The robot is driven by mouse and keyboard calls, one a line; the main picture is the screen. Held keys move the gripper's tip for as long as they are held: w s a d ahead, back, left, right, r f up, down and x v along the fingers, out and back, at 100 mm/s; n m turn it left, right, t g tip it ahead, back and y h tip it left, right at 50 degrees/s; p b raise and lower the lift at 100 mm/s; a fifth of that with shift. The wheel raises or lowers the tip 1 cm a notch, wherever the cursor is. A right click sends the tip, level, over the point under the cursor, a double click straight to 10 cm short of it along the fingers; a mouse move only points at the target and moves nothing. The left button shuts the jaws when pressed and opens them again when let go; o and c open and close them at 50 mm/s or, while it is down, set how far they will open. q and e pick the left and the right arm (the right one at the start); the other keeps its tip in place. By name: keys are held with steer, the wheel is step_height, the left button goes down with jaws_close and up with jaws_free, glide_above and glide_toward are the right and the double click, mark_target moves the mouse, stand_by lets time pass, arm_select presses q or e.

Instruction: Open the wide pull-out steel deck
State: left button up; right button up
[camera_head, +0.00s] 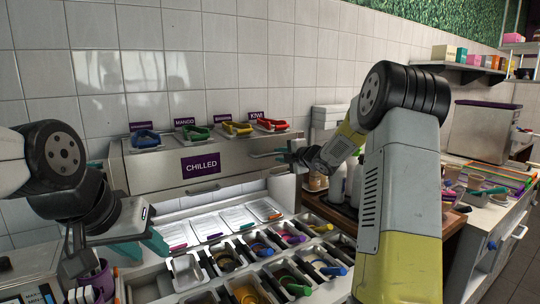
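A wide steel unit (140,180) runs along the back wall, with a purple CHILLED sign (201,164) on its front. A bar handle (203,189) sits low on that front; the front looks shut. I take this unit for the steel deck. My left gripper (113,248) is open and empty, in the left foreground, left of and nearer than the handle. My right gripper (268,163) is at the unit's right end, right of the handle. Its fingers look apart, with nothing between them. Neither gripper touches the handle.
Colored scoops (237,128) with purple name tags lie on top of the unit. Below and in front are several topping pans (225,262) with colored-handled utensils. White bottles (338,185) stand right of the unit, partly behind my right arm.

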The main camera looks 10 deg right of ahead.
mark_target(275, 154)
steer(key=x, duration=0.5)
steer(key=shift+c, duration=0.2)
jaws_close()
stand_by(1.2)
